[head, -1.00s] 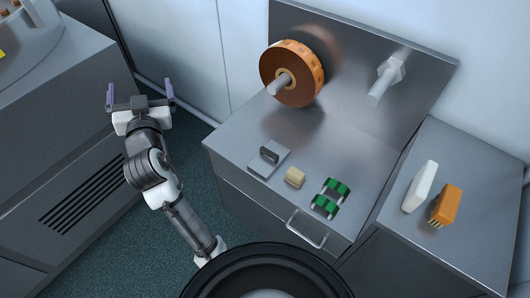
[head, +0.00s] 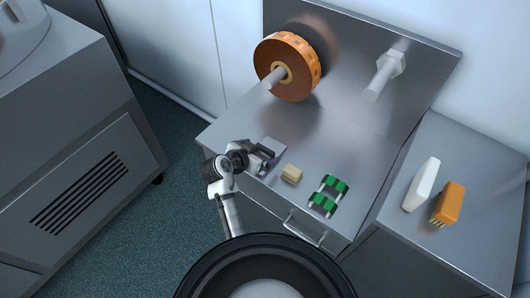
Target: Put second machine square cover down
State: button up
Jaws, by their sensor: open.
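The square cover (head: 275,144) is a flat grey plate with a dark upright handle. In the head view it lies flat on the near left part of the steel machine top (head: 330,140). My gripper (head: 266,155) is open, right at the cover's handle. It hides much of the plate and most of the handle, so I cannot tell whether the fingers touch it.
A tan block (head: 291,173) and a green roller piece (head: 329,195) lie just right of the cover. An orange-brown reel (head: 286,66) sits on a spindle behind. A white bottle-like item (head: 421,184) and an orange brush (head: 448,204) lie on the right cabinet.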

aim_at(263, 151)
jog(key=shift+p+x, duration=0.75)
jog(key=shift+x, duration=2.2)
jog(key=shift+s+f, duration=0.1)
jog(key=shift+s, duration=0.05)
jog(key=c, duration=1.3)
